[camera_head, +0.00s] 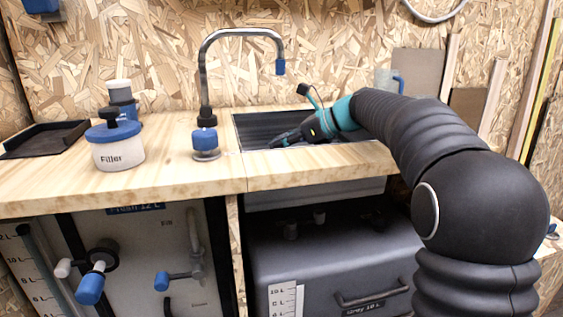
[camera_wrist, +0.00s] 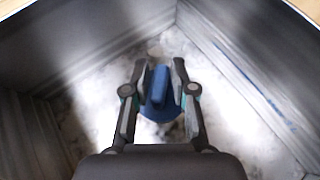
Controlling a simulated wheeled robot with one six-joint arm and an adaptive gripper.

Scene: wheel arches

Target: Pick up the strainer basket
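The strainer basket shows in the wrist view as a round blue piece (camera_wrist: 160,112) with an upright blue grip (camera_wrist: 159,84), low in the sink (camera_wrist: 90,95). My gripper (camera_wrist: 159,72) points down into the sink, with one dark finger on each side of the blue grip. The fingers stand close to the grip; I cannot tell whether both touch it. My fingers hide part of the basket. In the head view my gripper (camera_head: 290,138) reaches into the sink (camera_head: 262,120), and the basket is hidden there.
The faucet (camera_head: 204,75) arches over the sink's left side. A white filler jar (camera_head: 117,150) with a blue lid, a grey-blue container (camera_head: 122,97) and a black tray (camera_head: 45,139) stand on the left of the counter (camera_head: 190,180). A mug (camera_head: 385,81) stands behind my arm.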

